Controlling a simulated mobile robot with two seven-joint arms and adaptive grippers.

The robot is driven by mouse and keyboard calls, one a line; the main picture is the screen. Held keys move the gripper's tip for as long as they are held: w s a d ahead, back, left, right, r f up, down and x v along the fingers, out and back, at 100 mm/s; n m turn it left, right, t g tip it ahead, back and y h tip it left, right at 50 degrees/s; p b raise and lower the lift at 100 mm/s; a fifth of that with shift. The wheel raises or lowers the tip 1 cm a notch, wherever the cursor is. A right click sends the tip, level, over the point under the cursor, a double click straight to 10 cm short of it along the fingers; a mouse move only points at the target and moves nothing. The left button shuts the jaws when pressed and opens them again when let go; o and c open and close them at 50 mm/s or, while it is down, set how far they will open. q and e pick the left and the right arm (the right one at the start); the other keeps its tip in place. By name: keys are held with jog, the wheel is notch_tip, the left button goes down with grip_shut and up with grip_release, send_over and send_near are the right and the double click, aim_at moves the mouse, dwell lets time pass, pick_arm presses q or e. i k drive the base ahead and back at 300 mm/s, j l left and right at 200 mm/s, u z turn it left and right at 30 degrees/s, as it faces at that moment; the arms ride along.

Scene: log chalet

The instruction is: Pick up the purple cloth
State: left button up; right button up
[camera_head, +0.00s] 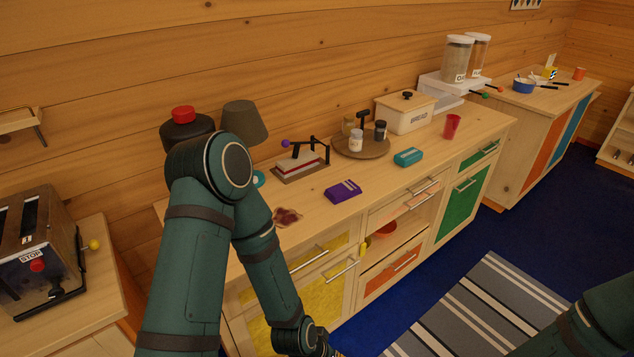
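The purple cloth (343,191) lies folded and flat on the wooden counter (330,215), near its front edge, with a pale marking on top. My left arm comes in from the left and bends down in front of the counter. My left gripper (325,349) is at the bottom edge of the picture, low in front of the yellow cabinet fronts and well below and apart from the cloth. It is mostly cut off, and its fingers do not show clearly. Only part of my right arm shows at the lower right. My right gripper is out of view.
A dark red patch (287,217) lies left of the cloth. A round tray (362,147) holds jars. Bar handles (341,271) stick out from the cabinet fronts.

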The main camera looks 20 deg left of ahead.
aim_at(345, 190)
jog(key=i+l+u, duration=0.15)
jog(key=u, duration=0.25)
jog(key=i+l+u, duration=0.25)
jog(key=u, duration=0.15)
jog(key=i+l+u, duration=0.15)
jog(key=l+u, duration=0.25)
jog(key=i+l+u, duration=0.1)
jog(key=l+u, duration=0.15)
jog(key=u, duration=0.15)
jog(key=l+u, duration=0.4)
jog(key=i+j, duration=0.05)
